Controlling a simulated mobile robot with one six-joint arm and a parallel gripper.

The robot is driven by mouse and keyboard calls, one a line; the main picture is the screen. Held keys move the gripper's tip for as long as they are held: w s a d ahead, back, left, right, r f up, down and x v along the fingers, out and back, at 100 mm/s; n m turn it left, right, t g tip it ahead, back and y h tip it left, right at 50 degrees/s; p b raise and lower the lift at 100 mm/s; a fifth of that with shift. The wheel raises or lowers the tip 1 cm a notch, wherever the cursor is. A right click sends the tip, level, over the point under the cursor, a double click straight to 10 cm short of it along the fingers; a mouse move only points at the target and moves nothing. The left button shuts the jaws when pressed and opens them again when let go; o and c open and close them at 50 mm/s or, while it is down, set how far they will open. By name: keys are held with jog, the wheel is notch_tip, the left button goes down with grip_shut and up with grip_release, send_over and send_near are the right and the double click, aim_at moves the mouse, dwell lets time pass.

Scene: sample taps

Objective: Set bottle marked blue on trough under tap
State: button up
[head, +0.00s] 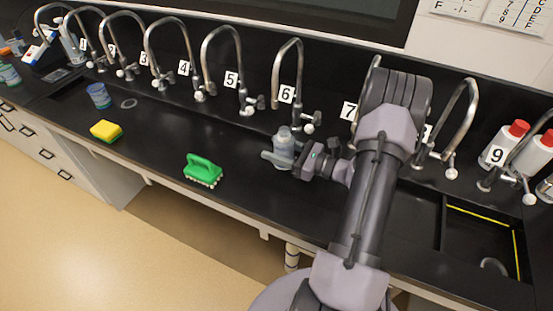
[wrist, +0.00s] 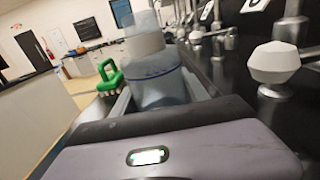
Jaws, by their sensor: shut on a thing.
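A translucent bottle (head: 284,147) with a pale cap and a faint bluish body is upright in my gripper (head: 282,161). In the wrist view the bottle (wrist: 160,82) stands between the fingers, with a whitish band above a bluish lower part; I cannot read any mark. My gripper is shut on it from the right. The bottle is at the black bench, in front of tap 6 (head: 288,72). I cannot tell whether its base touches the bench. A sunken black trough with yellow lines (head: 480,215) lies at the right; my arm hides the bench around tap 7.
A green brush (head: 203,169) and a yellow sponge (head: 106,131) lie near the front edge at left. A blue container (head: 98,95) stands farther left. White bottles with red caps (head: 503,146) stand near label 9. Bench between brush and tap 5 (head: 234,68) is clear.

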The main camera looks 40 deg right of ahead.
jog(key=shift+s+f+b, duration=0.1)
jog(key=shift+f+b, duration=0.4)
jog(key=shift+f, duration=1.1)
jog(key=o, duration=1.5)
jog(key=shift+r, duration=0.2)
jog(key=v, duration=1.2)
jog(key=shift+f, duration=0.1)
